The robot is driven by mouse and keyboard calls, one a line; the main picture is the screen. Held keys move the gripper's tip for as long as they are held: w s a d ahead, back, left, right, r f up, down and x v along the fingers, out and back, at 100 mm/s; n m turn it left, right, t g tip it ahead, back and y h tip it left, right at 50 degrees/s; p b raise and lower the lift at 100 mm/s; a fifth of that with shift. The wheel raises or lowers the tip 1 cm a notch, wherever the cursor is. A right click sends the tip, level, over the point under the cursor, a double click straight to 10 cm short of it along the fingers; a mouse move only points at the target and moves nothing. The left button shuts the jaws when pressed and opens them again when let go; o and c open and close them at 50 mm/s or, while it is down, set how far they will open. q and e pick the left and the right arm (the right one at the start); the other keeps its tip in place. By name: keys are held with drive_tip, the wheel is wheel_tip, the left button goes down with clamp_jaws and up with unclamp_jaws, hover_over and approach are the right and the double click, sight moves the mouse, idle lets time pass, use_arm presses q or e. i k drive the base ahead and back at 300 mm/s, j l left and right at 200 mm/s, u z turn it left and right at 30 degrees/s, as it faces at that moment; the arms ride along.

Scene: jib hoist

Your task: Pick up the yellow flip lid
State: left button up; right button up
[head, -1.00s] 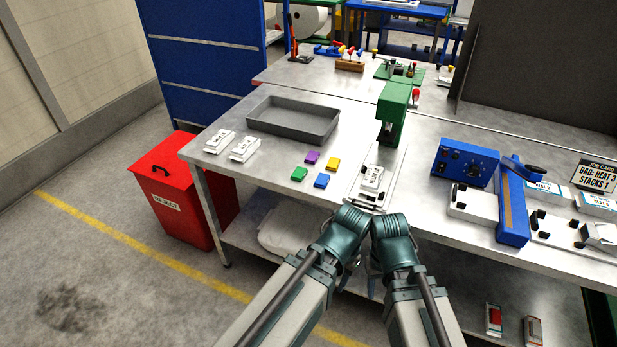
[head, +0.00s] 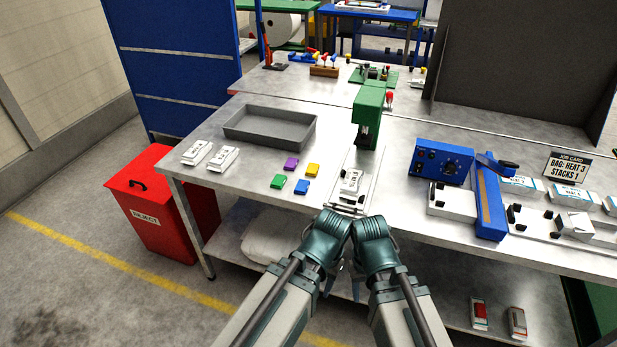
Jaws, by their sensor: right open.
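The yellow flip lid (head: 312,170) lies flat on the steel bench, at the right of a small group of coloured lids. A purple lid (head: 291,163), a green lid (head: 278,182) and a blue lid (head: 302,187) lie close to it, apart from it. My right gripper (head: 356,284) is low in front of the bench's front edge, open, mostly hidden by its own wrist. My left gripper (head: 331,282) is beside it, also below the bench top and largely hidden, so its jaws cannot be read. Both are nearer to me than the lids and away from them.
A grey tray (head: 235,134) stands behind the lids. White packs (head: 222,159) lie to their left. A green press (head: 369,112) with a white item (head: 351,182) before it stands to the right. A red reject bin (head: 150,215) is left of the bench (head: 240,198).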

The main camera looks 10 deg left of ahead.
sight(311, 171)
drive_tip(key=z, duration=0.35)
drive_tip(key=j+z, duration=0.75)
drive_tip(key=k+j, duration=0.1)
drive_tip(key=j, duration=0.3)
drive_tip(key=k+j+z, duration=0.15)
drive_tip(key=j, duration=0.2)
drive_tip(key=k+j, duration=0.1)
drive_tip(key=j, duration=0.3)
drive_tip(key=k+j+z, duration=0.1)
drive_tip(key=j, duration=0.25)
drive_tip(key=k+j+z, duration=0.1)
drive_tip(key=j, duration=0.3)
drive_tip(key=i+j, duration=0.15)
drive_tip(key=i, duration=0.25)
